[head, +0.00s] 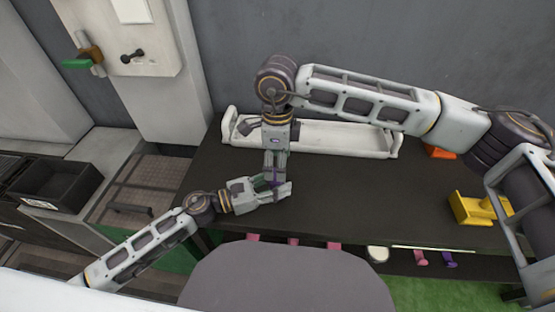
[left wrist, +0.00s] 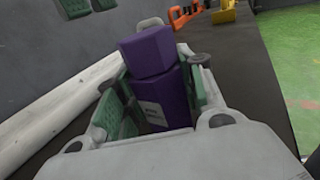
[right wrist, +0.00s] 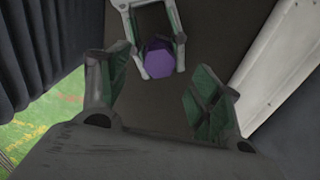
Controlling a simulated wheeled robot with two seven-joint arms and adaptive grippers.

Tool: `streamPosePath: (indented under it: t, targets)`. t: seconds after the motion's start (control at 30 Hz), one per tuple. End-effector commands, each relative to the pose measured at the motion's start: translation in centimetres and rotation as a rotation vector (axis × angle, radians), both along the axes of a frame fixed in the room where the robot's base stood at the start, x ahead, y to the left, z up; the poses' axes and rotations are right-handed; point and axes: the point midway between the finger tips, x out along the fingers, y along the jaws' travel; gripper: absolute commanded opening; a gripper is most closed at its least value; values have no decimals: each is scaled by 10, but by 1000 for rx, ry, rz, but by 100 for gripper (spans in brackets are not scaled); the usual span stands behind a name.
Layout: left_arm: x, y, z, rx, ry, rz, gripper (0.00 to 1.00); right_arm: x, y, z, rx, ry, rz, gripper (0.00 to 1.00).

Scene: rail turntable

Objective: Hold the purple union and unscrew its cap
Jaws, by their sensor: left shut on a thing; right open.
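The purple union shows in the left wrist view, with its wider body (left wrist: 165,100) between the green pads of my left gripper (left wrist: 160,95) and its six-sided cap (left wrist: 147,50) sticking out beyond. In the head view my left gripper (head: 272,187) is shut on the union above the dark table; the union is mostly hidden there. My right gripper (head: 275,168) points down from above, close to the union. In the right wrist view my right gripper (right wrist: 160,85) is open and empty, and the cap (right wrist: 159,62) lies beyond its fingertips, apart from them.
The dark table (head: 350,190) carries a long white tray (head: 340,138) at the back, a yellow stand (head: 480,208) and an orange thing (head: 440,152) at the right. A rounded grey seat-like shape (head: 285,275) stands in front. A black bin (head: 60,185) is at the left.

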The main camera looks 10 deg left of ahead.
Motion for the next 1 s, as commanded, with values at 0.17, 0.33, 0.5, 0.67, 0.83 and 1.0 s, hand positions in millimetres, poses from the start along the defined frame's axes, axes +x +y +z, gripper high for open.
streamPosePath:
  t: [0.17,0.33,0.5,0.67,0.83,1.0]
  targets:
    - [-1,0,-3,2,5,-1,0,0,0,0,0,0,2,64]
    - [-1,0,-3,2,5,-1,0,0,0,-3,0,1,2,64]
    - [-1,0,-3,2,5,-1,0,0,0,-8,0,2,3,64]
    - [-1,0,-3,2,5,-1,0,-1,0,-14,0,2,3,64]
    - [-1,0,-3,2,3,-1,0,0,0,-20,0,1,3,64]
    - [-1,0,-2,2,3,-1,0,0,0,-26,0,0,3,64]
